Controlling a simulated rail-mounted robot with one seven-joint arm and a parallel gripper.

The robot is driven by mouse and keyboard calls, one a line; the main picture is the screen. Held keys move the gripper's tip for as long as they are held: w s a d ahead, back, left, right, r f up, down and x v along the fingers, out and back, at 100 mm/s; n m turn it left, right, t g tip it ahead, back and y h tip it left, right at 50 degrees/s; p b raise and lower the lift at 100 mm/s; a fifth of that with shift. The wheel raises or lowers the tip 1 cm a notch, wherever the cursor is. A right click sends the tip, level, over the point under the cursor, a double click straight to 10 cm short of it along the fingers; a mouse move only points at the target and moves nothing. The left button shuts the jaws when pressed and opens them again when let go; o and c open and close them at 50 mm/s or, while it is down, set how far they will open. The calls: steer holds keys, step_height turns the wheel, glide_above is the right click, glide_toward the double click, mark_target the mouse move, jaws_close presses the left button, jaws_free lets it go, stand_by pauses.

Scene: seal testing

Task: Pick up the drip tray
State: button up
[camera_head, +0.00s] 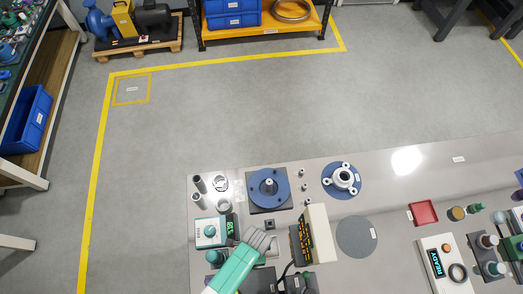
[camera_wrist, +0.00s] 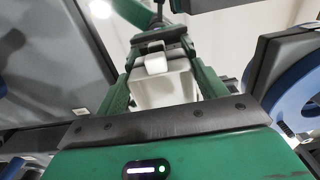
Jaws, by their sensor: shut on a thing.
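A small, shallow red tray (camera_head: 423,212) lies flat on the grey bench at the right and is the only thing I see that looks like a drip tray. My gripper (camera_head: 262,241) is well to the left of it, low over the front middle of the bench. In the wrist view my gripper (camera_wrist: 163,80) is shut on a pale grey-white piece (camera_wrist: 160,86) between its green fingers. I cannot tell what this piece is. The red tray does not show in the wrist view.
A beige upright box with a display (camera_head: 315,236) stands just right of my gripper. A teal-topped device (camera_head: 210,231) stands left. A blue flange (camera_head: 268,187) and a blue disc with a white fitting (camera_head: 342,180) lie behind. A grey round mat (camera_head: 357,236) is empty.

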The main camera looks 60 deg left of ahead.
step_height(320, 180, up, 10)
steer(key=p, duration=0.2)
